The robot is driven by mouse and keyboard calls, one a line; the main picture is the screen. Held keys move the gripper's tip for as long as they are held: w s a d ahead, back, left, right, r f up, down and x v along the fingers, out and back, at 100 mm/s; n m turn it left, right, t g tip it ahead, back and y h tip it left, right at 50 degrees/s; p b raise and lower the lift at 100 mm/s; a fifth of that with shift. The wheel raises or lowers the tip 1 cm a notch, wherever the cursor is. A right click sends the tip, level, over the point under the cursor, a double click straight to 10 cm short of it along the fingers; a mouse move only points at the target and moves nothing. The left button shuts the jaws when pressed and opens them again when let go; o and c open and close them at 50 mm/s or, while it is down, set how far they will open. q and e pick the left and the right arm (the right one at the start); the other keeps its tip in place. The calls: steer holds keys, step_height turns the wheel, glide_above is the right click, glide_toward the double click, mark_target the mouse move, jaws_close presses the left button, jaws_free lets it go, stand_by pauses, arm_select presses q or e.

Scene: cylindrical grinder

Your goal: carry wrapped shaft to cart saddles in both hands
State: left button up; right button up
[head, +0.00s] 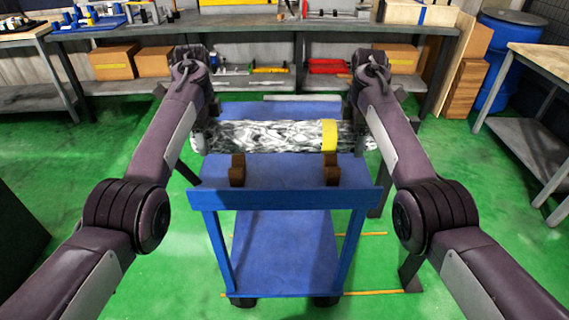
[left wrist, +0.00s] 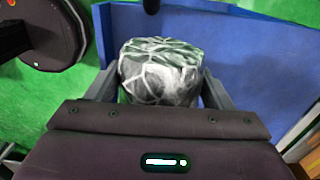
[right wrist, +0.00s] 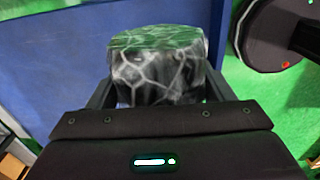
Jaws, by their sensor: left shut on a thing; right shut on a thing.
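The wrapped shaft (head: 265,136), in crinkled silver-black wrap with a yellow band (head: 329,135) toward its right end, lies level across the picture over the blue cart (head: 285,180). Two brown saddles (head: 237,170) (head: 332,173) stand on the cart top, lower in the picture than the shaft; whether it touches them I cannot tell. My left gripper (head: 199,138) is shut on the left end, and the left wrist view shows that wrapped end (left wrist: 160,72) between the fingers. My right gripper (head: 369,140) is shut on the right end, seen in the right wrist view (right wrist: 157,65). Fingertips are partly hidden.
A long grey workbench (head: 260,24) with boxes and tools stands behind the cart. A wooden-topped table (head: 545,62) and blue barrel (head: 505,50) are at the right. Another table (head: 25,35) is at the far left. Green floor is open on both sides of the cart.

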steer(key=shift+w+r, duration=0.1)
